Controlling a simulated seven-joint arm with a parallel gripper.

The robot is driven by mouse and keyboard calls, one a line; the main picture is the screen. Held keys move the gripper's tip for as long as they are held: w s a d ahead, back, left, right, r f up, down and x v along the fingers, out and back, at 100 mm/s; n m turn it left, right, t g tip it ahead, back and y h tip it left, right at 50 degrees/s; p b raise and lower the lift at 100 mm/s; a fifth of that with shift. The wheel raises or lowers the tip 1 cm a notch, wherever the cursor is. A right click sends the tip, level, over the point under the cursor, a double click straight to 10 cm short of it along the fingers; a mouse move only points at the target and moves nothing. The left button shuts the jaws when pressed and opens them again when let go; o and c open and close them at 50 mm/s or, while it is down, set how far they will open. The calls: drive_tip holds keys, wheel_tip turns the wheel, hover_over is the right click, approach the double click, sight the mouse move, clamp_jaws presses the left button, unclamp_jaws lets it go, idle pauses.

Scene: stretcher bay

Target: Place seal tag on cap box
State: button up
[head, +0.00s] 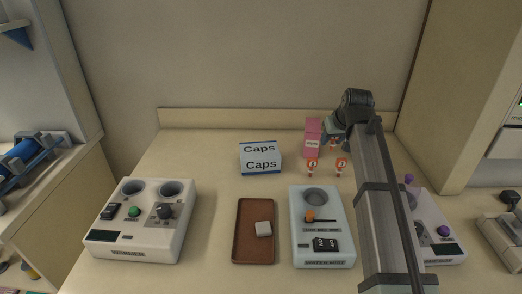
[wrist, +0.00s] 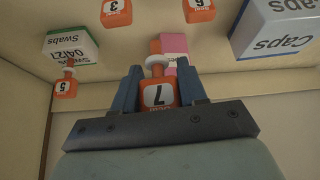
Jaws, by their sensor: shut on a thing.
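An orange seal tag (wrist: 158,95) with a 7 and a white collar is between the two blue fingers of my gripper (wrist: 160,80) in the wrist view, and the gripper is shut on it. In the head view my gripper (head: 334,136) is at the back right of the bench, beside the pink box, partly hidden by my arm. The white and blue cap box (head: 260,158), marked Caps, stands to its left with its lid side clear. The cap box also shows at the upper right of the wrist view (wrist: 277,28).
Two other orange tags (head: 312,166) (head: 341,164) stand in front of the pink box (head: 312,138). A Swabs box (wrist: 72,48) and another tag (wrist: 66,87) show in the wrist view. A brown tray (head: 253,250) and devices stand nearer. Bench left of the cap box is free.

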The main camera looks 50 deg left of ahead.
drive_tip(key=s+a+r+n, duration=0.35)
drive_tip(key=s+a, duration=0.85)
drive_tip(key=a, duration=0.4)
drive_tip(key=r+m+g, duration=0.1)
drive_tip(key=r, duration=0.1)
hover_over(256, 144)
drive_tip(key=s+d, duration=0.1)
drive_tip(key=d, duration=0.2)
drive_tip(key=shift+y, duration=0.3)
drive_tip(key=shift+a+f, duration=0.2)
drive_tip(key=shift+f, duration=4.45)
drive_tip(key=shift+f, duration=0.1)
drive_tip(key=o, duration=1)
drive_tip(key=v, duration=1.2)
